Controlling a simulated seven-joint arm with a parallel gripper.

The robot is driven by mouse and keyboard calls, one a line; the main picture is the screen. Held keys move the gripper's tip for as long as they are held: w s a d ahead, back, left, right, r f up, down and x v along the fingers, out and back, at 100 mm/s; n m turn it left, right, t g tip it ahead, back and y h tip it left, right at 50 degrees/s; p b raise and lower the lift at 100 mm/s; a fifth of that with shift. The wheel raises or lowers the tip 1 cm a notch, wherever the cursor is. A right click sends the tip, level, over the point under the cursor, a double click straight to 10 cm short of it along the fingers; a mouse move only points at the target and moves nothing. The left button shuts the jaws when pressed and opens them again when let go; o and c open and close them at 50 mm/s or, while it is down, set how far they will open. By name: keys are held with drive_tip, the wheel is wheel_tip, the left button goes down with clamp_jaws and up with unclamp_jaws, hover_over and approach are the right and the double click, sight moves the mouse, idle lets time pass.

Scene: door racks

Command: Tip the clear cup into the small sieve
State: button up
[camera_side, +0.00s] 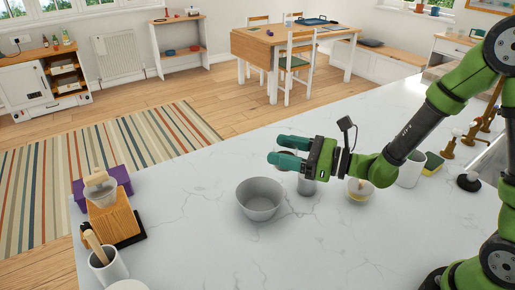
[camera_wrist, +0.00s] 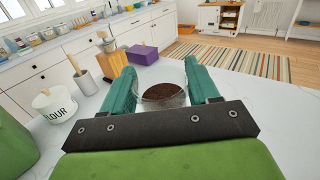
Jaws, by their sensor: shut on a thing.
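My gripper (camera_wrist: 160,68) is shut on the clear cup (camera_wrist: 175,74), with a teal finger on each side. Dark brown grounds (camera_wrist: 163,92) lie inside the cup. In the side view my gripper (camera_side: 282,151) is raised above the counter, behind and right of the grey bowl; the cup is hard to make out there. The small sieve (camera_side: 101,190) sits on top of a wooden stand (camera_side: 113,220) at the left of the counter, well apart from my gripper. The sieve also shows small in the wrist view (camera_wrist: 106,44), beyond the gripper to the left.
A grey bowl (camera_side: 260,202) stands between my gripper and the stand. A purple box (camera_side: 118,178) is behind the stand, and a pot with a wooden handle (camera_side: 108,268) is in front. A white flour jar (camera_wrist: 55,108) shows at left. The middle-left counter is clear.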

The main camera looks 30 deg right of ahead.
drive_tip(key=w+d+r+m+t+h, duration=0.1)
drive_tip(key=w+d+r+h, duration=0.1)
drive_tip(key=d+r, duration=0.35)
drive_tip(key=w+d+r+m+t+h, duration=0.1)
drive_tip(key=w+d+r+h, duration=0.15)
drive_tip(key=d, duration=0.55)
drive_tip(key=n+g+y, duration=0.9)
drive_tip(key=n+g, duration=0.1)
drive_tip(key=n, duration=0.7)
hover_over(308, 182)
drive_tip(key=w+d, duration=0.3)
drive_tip(key=w, duration=0.1)
drive_tip(key=f, duration=1.5)
drive_tip(key=shift+w+d+f, duration=0.1)
drive_tip(key=shift+w+d, duration=0.05)
drive_tip(key=shift+w, duration=0.05)
drive_tip(key=s+f+n+t, duration=0.1)
drive_tip(key=n, duration=0.4)
drive_tip(key=s+a+f+n+t, duration=0.1)
drive_tip(key=n, duration=0.4)
drive_tip(key=s+n+t+h, duration=0.1)
drive_tip(key=n, duration=0.3)
drive_tip(key=shift+a+f+n, duration=0.35)
drive_tip(key=shift+f+n, duration=0.05)
